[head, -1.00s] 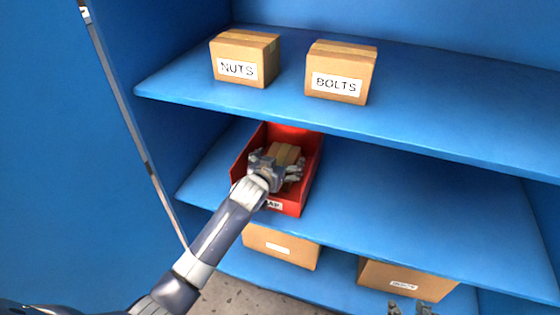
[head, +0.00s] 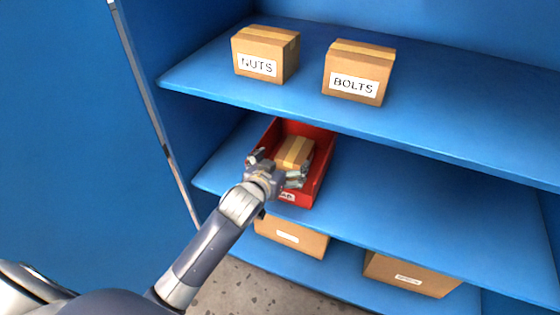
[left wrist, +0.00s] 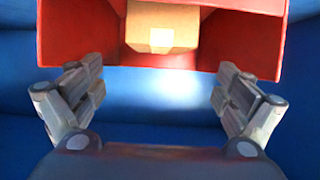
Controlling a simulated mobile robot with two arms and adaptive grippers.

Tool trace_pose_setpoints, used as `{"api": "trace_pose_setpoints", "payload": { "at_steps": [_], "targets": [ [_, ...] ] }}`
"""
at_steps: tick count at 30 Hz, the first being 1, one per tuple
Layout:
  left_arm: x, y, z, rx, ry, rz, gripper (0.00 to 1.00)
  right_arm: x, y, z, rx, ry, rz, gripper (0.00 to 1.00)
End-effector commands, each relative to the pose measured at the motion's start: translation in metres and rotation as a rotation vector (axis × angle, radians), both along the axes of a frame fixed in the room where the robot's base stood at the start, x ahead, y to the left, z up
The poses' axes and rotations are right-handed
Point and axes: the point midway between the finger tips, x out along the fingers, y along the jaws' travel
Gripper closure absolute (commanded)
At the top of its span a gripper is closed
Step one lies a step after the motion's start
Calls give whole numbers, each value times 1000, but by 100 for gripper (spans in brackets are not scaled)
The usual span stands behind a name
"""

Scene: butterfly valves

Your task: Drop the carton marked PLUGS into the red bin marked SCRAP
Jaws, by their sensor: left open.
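The red bin (head: 318,178) stands on the middle blue shelf, its front label partly hidden by my gripper. A brown carton (head: 295,152) lies inside the bin; its marking cannot be read. In the left wrist view the carton (left wrist: 162,27) sits within the red bin (left wrist: 80,45), beyond my fingertips. My left gripper (head: 277,170) is open and empty at the front of the bin, apart from the carton. It also shows in the left wrist view (left wrist: 161,90) with its fingers spread wide. My right gripper is not in view.
Cartons marked NUTS (head: 265,55) and BOLTS (head: 358,72) stand on the upper shelf (head: 450,125). Two larger cartons (head: 290,235) (head: 410,275) stand on the bottom shelf. The middle shelf is clear right of the bin (head: 420,205). A blue cabinet side lies left.

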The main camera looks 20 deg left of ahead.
Motion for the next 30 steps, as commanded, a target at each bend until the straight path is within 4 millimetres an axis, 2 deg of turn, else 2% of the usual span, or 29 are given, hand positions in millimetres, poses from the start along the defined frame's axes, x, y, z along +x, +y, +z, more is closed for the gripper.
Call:
{"api": "trace_pose_setpoints", "payload": {
  "at_steps": [3,9,11,13,14,17,19,21,24,27,30],
  "targets": [
    [-11,0,5,0,1,0,5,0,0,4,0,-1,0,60],
    [-17,1,6,0,3,0,5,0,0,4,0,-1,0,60],
    [-23,0,1,2,21,1,5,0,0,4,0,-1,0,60],
    [-40,1,-12,10,77,5,5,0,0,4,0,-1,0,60],
    [-51,1,-20,14,113,5,5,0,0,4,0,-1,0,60],
    [-106,2,-53,40,281,5,5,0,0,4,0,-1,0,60],
    [-154,2,-73,59,415,-9,5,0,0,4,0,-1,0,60],
    [-200,3,-87,78,542,-27,5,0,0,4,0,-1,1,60],
    [-258,2,-97,98,696,-62,5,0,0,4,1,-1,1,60],
    [-299,2,-101,110,802,-91,5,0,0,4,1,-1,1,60],
    [-319,2,-101,115,855,-108,5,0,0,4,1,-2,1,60]
  ]
}}
